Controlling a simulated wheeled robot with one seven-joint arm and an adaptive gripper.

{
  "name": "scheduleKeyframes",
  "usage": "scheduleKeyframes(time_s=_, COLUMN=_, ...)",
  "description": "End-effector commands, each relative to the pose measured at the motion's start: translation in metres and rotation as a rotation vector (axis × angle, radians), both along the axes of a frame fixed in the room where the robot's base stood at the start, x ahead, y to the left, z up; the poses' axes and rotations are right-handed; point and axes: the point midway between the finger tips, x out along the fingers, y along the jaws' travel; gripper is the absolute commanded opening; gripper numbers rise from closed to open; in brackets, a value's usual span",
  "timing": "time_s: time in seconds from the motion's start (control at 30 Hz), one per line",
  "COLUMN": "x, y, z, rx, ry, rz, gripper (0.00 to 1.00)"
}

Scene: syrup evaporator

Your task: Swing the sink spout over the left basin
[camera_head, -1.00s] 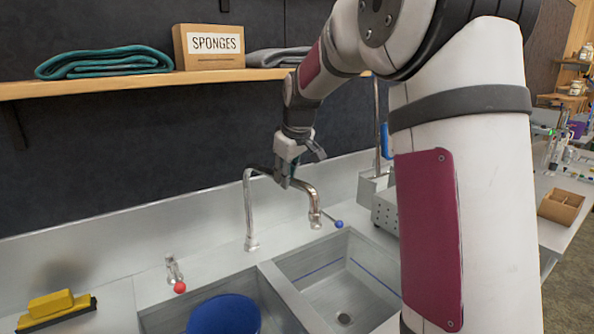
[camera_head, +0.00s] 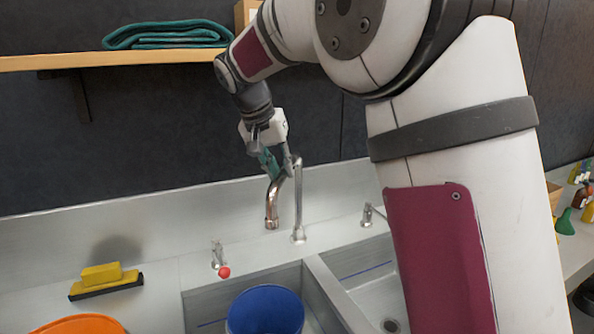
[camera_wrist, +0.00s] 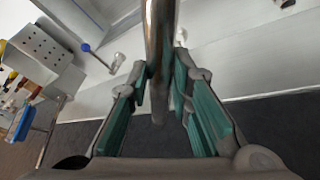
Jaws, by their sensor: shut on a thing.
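The sink spout (camera_head: 272,212) is a steel tube rising from a base on the sink's back ledge, and its outlet now hangs left of that base, toward the left basin (camera_head: 205,306). In the head view the outlet appears above the back ledge, behind the blue bucket in that basin. The right basin (camera_head: 352,264) is partly hidden by my arm. My gripper (camera_head: 276,160) is shut on the spout's upper tube. In the wrist view the tube (camera_wrist: 159,50) runs between the green finger pads of my gripper (camera_wrist: 162,85).
A blue bucket (camera_head: 265,312) stands in the left basin. An orange container (camera_head: 80,326) is at lower left. A shelf (camera_head: 60,62) with green cloth (camera_head: 168,35) runs above.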

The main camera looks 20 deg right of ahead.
Motion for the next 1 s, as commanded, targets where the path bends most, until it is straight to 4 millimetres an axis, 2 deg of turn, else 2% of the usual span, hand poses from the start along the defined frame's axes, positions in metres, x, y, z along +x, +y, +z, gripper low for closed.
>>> scheduleKeyframes(time_s=0.3, x=0.014, y=0.016, z=0.000, rx=0.000, ry=-0.003, rz=-0.110, gripper=0.00)
scheduleKeyframes(time_s=0.8, x=0.017, y=0.019, z=0.001, rx=0.004, ry=-0.008, rz=-0.128, gripper=0.00)
scheduleKeyframes(time_s=0.83, x=0.017, y=0.020, z=0.001, rx=0.004, ry=-0.008, rz=-0.128, gripper=0.22)
scheduleKeyframes(time_s=0.9, x=0.017, y=0.020, z=0.001, rx=0.004, ry=-0.009, rz=-0.128, gripper=0.38)
scheduleKeyframes(time_s=1.0, x=0.016, y=0.019, z=0.001, rx=0.003, ry=-0.006, rz=-0.129, gripper=0.40)
